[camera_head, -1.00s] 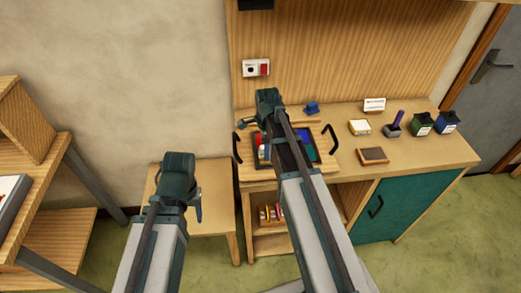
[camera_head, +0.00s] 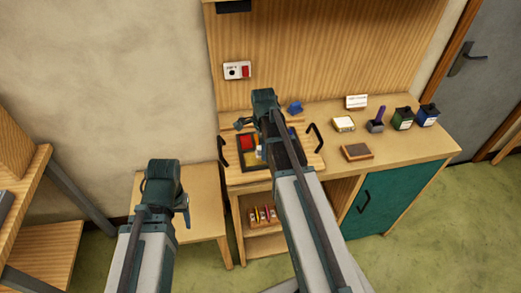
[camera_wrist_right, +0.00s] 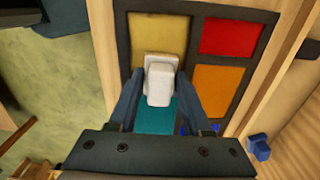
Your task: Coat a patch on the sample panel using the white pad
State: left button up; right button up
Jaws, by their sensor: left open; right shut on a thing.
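The sample panel, a dark-framed leaded panel (camera_head: 240,163), lies on the bench, partly hidden by my right arm. In the right wrist view it has a yellow pane (camera_wrist_right: 158,30), a red pane (camera_wrist_right: 233,37), an orange pane (camera_wrist_right: 215,88) and a teal pane (camera_wrist_right: 155,120). My right gripper (camera_wrist_right: 160,85) is shut on the white pad (camera_wrist_right: 159,68), which is over the lower yellow pane and the top of the teal one. I cannot tell whether the pad touches the glass. My left gripper (camera_head: 184,207) is open and empty, away from the panel near the small side table.
The panel is on a wooden board with black handles (camera_head: 315,137). A blue item (camera_head: 295,107), a pale yellow-white block (camera_head: 343,124), a purple-handled tool (camera_head: 378,118), a brown block (camera_head: 357,151) and two bottles (camera_head: 403,119) stand on the bench (camera_head: 420,148). A small table (camera_head: 208,190) is left of it.

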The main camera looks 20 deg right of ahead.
aim_at(244, 161)
jog(key=shift+s+d, duration=0.2)
jog(key=shift+d, duration=0.55)
jog(key=shift+s+d, duration=0.15)
jog(key=shift+d, duration=0.6)
jog(key=shift+s, duration=0.45)
jog(key=shift+w+a, duration=0.2)
jog(key=shift+a, duration=0.7)
jog(key=shift+w+a, duration=0.2)
jog(key=shift+a, duration=0.65)
jog(key=shift+a, duration=0.1)
jog(key=shift+w+a, duration=0.2)
jog(key=shift+a, duration=0.6)
jog(key=shift+w+a, duration=0.2)
jog(key=shift+a, duration=0.6)
jog(key=shift+a, duration=0.1)
jog(key=shift+w+a, duration=0.15)
jog(key=shift+a, duration=0.65)
jog(key=shift+w+a, duration=0.15)
jog(key=shift+a, duration=0.6)
